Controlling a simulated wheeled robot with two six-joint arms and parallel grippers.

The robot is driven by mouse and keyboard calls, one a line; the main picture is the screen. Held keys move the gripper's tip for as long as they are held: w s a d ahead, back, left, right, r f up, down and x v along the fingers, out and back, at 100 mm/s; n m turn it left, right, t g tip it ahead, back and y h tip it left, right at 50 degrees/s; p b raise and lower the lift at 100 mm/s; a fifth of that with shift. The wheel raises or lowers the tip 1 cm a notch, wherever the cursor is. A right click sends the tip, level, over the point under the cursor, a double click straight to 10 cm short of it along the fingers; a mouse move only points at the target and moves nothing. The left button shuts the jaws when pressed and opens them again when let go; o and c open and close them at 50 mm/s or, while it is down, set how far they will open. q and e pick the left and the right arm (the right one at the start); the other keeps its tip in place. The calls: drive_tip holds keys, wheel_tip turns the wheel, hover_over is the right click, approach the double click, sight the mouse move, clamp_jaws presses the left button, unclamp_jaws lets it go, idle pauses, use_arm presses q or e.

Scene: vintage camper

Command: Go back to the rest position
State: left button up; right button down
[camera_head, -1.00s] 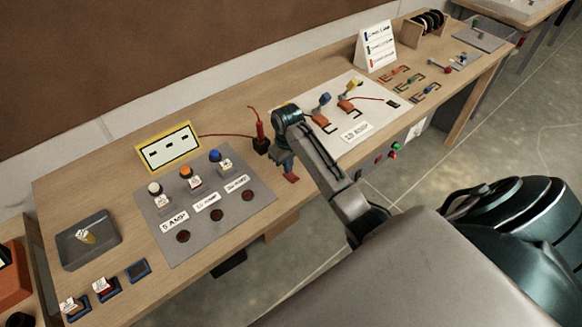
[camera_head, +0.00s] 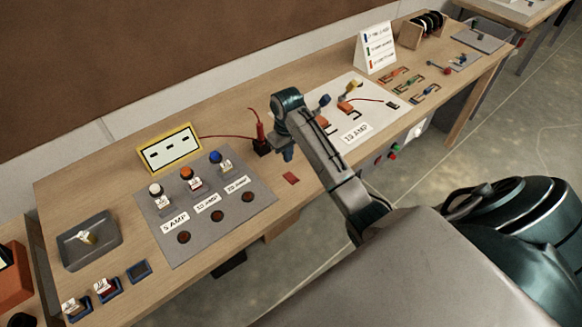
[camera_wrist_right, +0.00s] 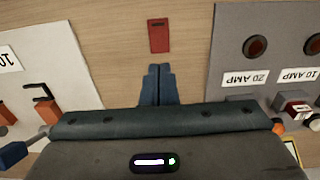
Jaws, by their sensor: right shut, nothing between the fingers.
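My right gripper (camera_head: 287,153) is above the workbench (camera_head: 110,150), between the grey fuse panel and the white switch board. In the right wrist view its fingers (camera_wrist_right: 158,84) are together with nothing between them. They point toward a small red rectangle (camera_wrist_right: 158,36) on the wood, which also shows in the head view (camera_head: 291,178) just in front of the gripper. The gripper looks apart from the bench top. My left gripper is not in view.
The grey panel (camera_head: 165,243) with knobs and amp labels lies left of the gripper. The white board (camera_head: 372,124) with levers lies right. A red probe in a black holder (camera_head: 261,145) stands close behind. A grey tray (camera_head: 72,262) is at far left.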

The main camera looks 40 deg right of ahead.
drive_tip(key=shift+f, duration=0.1)
